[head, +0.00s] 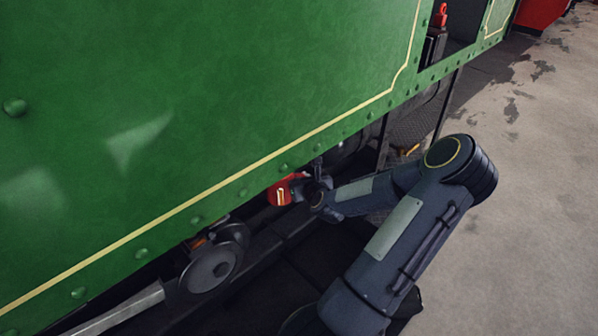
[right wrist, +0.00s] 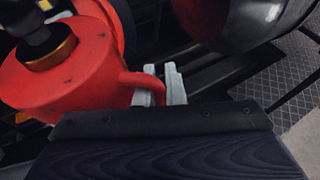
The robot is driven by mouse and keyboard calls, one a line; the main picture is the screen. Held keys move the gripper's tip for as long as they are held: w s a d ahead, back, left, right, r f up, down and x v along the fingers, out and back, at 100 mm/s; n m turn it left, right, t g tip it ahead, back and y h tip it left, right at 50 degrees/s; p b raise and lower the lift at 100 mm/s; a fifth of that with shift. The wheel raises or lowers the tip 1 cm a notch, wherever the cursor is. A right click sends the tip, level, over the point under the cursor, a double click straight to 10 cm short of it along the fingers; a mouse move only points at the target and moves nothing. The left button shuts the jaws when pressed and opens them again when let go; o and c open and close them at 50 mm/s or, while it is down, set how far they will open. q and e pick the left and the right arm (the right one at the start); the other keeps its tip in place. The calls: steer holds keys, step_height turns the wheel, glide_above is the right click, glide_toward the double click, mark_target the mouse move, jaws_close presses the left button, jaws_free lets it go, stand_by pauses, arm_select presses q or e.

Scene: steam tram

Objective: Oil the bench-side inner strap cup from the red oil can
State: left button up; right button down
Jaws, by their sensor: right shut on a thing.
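The red oil can (head: 279,193) is under the lower edge of the green side panel, partly hidden by the panel and my gripper. In the right wrist view the can (right wrist: 70,75) fills the left side, with a brass collar and dark top; its spout tip is out of frame. My right gripper (right wrist: 165,86) is shut on the can's handle. In the head view the right gripper (head: 308,192) reaches in from the right beneath the panel. I cannot make out the bench-side inner strap cup in either view. My left gripper is not in view.
The green riveted panel (head: 230,95) overhangs the dark running gear. A grey rod with a round end (head: 213,268) lies at lower left. A dark rounded part (right wrist: 248,22) is close beyond the gripper. A small red object (head: 439,16) stands in an opening. Bare floor (head: 530,190) lies right.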

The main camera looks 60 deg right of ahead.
steer(key=shift+s+d+f+n+b, duration=0.15)
steer(key=shift+f+n+b, duration=0.15)
steer(key=shift+f+b, duration=1.5)
steer(key=shift+r+b, duration=0.3)
steer(key=shift+r, duration=0.05)
steer(key=shift+r, duration=0.1)
steer(key=shift+s+r+n+g+p, duration=0.2)
steer(key=shift+r+n+g+p, duration=0.25)
steer(key=shift+r+p, duration=0.45)
steer(key=shift+f, duration=0.1)
steer(key=shift+h, duration=0.3)
step_height(320, 180, up, 3)
steer(key=shift+f+n+g+p, duration=0.2)
steer(key=shift+n+g+p, duration=0.05)
steer(key=shift+p, duration=0.9)
steer(key=shift+f, duration=0.1)
